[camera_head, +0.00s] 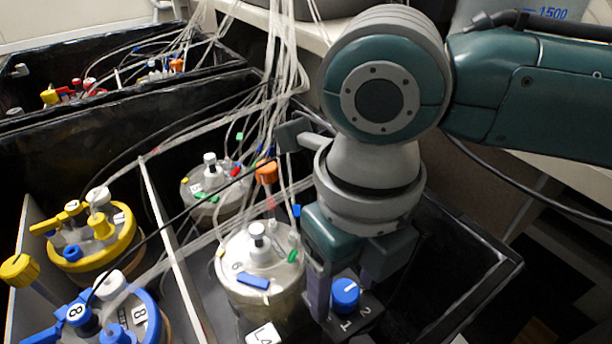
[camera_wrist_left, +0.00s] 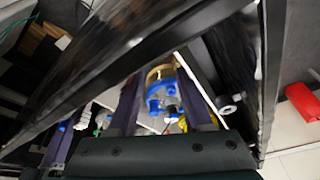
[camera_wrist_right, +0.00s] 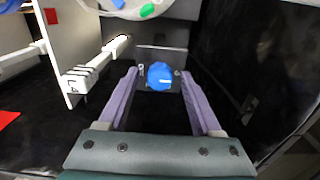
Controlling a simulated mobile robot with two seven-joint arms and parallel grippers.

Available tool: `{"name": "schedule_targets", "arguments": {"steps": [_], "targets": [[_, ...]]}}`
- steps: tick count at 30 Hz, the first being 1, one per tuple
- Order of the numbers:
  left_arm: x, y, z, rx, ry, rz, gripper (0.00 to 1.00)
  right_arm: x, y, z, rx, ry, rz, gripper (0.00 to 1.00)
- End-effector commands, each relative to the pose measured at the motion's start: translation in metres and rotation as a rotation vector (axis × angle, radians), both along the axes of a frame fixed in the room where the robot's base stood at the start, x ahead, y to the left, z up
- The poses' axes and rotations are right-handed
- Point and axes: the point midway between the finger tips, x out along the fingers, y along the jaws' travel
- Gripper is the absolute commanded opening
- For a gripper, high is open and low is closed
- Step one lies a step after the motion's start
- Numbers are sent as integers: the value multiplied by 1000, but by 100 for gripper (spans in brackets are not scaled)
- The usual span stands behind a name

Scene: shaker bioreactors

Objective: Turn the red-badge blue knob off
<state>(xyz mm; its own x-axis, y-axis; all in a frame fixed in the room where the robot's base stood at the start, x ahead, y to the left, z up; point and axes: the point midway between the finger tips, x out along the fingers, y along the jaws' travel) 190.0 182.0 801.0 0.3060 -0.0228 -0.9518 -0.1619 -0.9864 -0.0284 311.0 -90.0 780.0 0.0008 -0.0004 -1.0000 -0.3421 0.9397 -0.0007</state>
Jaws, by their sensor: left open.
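A blue knob (camera_head: 345,292) with a white mark on its top sits on a dark panel (camera_head: 352,322) labelled 1 and 2. My right gripper (camera_head: 346,300) is over it, pointing down, with a finger on each side. In the right wrist view the blue knob (camera_wrist_right: 160,75) shows between the open fingertips (camera_wrist_right: 158,76), with gaps visible on both sides. A small red square (camera_wrist_right: 50,16) is on the white divider there. My left gripper (camera_wrist_left: 160,80) is open and shows only in its own wrist view, with blue-topped parts (camera_wrist_left: 162,92) beyond its fingers.
A clear-lidded vessel (camera_head: 262,265) stands just left of the knob. Yellow-ringed (camera_head: 95,250) and blue-ringed (camera_head: 125,315) vessels are further left, past a white divider (camera_head: 170,235). Many tubes hang above. A black tray wall (camera_head: 470,300) is right of the knob.

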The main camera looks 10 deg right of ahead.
Motion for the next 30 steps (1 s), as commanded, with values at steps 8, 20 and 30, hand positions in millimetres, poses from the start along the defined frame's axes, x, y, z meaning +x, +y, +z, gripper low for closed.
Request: {"name": "schedule_targets", "arguments": {"steps": [8,20,30], "targets": [[0,0,0,0,0,0,50,0,0,0,0,0,0,34],[0,2,0,8,1,-6,50,0,0,0,-1,0,0,0],[0,3,4,11,0,-7,50,0,0,2,0,0,-26,0]]}}
